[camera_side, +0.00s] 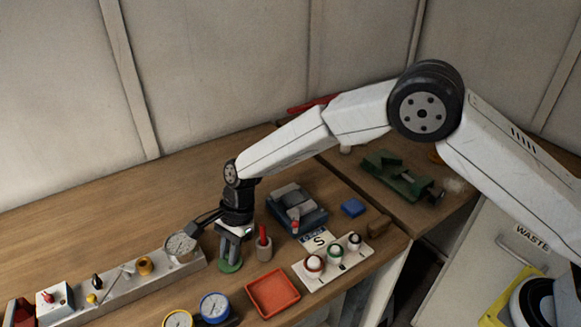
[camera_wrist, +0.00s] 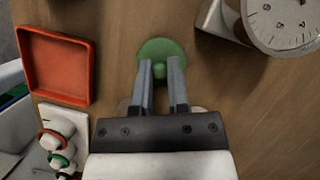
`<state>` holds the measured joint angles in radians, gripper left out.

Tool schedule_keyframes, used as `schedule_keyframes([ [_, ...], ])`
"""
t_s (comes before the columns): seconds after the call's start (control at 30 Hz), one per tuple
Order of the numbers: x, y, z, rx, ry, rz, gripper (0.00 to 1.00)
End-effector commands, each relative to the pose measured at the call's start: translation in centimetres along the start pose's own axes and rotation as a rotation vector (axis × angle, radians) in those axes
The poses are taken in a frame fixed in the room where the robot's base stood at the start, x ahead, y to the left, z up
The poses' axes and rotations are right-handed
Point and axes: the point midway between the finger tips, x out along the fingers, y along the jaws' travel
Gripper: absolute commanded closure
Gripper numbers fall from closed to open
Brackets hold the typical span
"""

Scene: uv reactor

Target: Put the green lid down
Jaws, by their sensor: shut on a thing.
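The green lid (camera_side: 230,266) is a round disc at my gripper's fingertips, low over the wooden table or touching it; I cannot tell which. In the wrist view, the green lid (camera_wrist: 161,49) shows beyond the fingers, with a small green knob between them. My gripper (camera_side: 228,258) points down and is shut on this knob. It also shows in the wrist view (camera_wrist: 162,72), its two grey fingers on either side of the knob.
A red-orange tray (camera_side: 272,293) and a holder with white vials (camera_side: 333,262) stand to the right. A cup with a red item (camera_side: 264,246) stands close by. A dial gauge (camera_side: 180,246) on a long grey block is at left. Bare wood (camera_wrist: 120,20) surrounds the lid.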

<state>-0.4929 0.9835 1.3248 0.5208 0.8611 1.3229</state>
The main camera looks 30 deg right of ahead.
Motion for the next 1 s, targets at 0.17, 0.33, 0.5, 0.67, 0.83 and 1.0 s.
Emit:
schedule_keyframes([
  [0.17,0.2,0.0,-0.1,0.0,0.0,0.0,1.0],
  [0.33,0.3,0.0,-0.1,0.0,0.0,0.0,0.45],
  [0.5,0.3,0.0,-0.1,0.0,0.0,0.0,0.45],
  [0.67,0.2,0.0,-0.1,0.0,0.0,0.0,0.45],
  [0.83,-0.5,0.0,0.0,0.0,0.0,-0.001,0.45],
  [1.0,-2.2,0.0,0.0,-0.001,0.0,-0.001,0.45],
])
